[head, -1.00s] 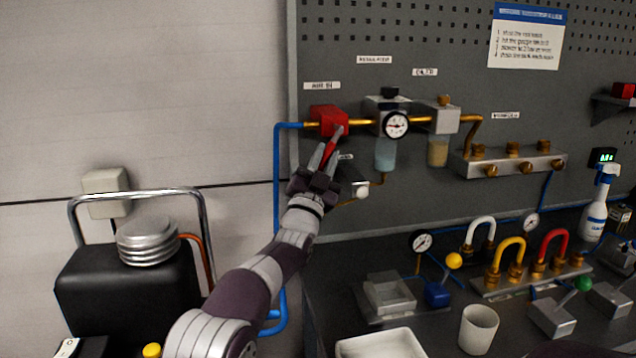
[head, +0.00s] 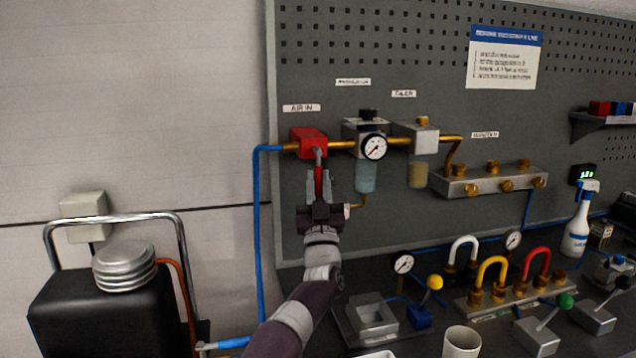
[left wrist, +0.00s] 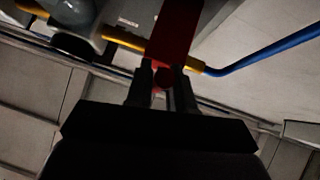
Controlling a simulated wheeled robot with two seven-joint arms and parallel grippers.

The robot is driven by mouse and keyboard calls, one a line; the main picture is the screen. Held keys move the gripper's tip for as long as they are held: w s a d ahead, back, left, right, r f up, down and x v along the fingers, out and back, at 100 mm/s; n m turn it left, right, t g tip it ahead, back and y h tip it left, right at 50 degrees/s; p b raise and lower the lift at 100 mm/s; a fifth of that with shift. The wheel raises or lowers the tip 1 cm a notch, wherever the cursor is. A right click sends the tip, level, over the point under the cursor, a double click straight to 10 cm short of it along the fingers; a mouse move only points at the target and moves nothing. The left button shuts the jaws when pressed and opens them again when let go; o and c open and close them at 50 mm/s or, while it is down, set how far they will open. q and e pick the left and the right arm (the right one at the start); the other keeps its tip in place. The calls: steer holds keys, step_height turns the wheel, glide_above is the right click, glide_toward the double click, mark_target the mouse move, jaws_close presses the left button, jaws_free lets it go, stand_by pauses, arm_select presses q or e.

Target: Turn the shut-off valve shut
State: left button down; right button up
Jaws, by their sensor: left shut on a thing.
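The shut-off valve (head: 309,142) is a red block on the brass pipe under the "AIR IN" label. Its red lever (head: 318,183) hangs almost straight down from a grey pivot. My left gripper (head: 319,188) comes up from below and is shut on the lever. In the left wrist view the red valve body (left wrist: 178,32) stands ahead of my two dark fingers (left wrist: 162,88), with a bit of red between them. The fingers hide part of the lever. My right gripper is not in view.
Right of the valve are a regulator with a round gauge (head: 374,147), a filter bowl (head: 417,173) and a brass-fitted manifold (head: 490,182). A blue hose (head: 259,230) runs down on the left. A black tank (head: 105,310) stands lower left. The bench below holds fittings.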

mark_target(320, 188)
arm_select(q)
steer(key=shift+r, duration=0.1)
steer(key=c, duration=1.1)
jaws_free()
steer(key=shift+d, duration=0.15)
steer(key=shift+s+f+b, duration=0.25)
steer(key=shift+f+b, duration=0.25)
steer(key=b+v, duration=0.2)
steer(key=v, duration=0.3)
steer(key=shift+s+f, duration=0.25)
steer(key=shift+s, duration=0.1)
steer(key=shift+s+f, duration=0.25)
steer(key=shift+s, duration=0.05)
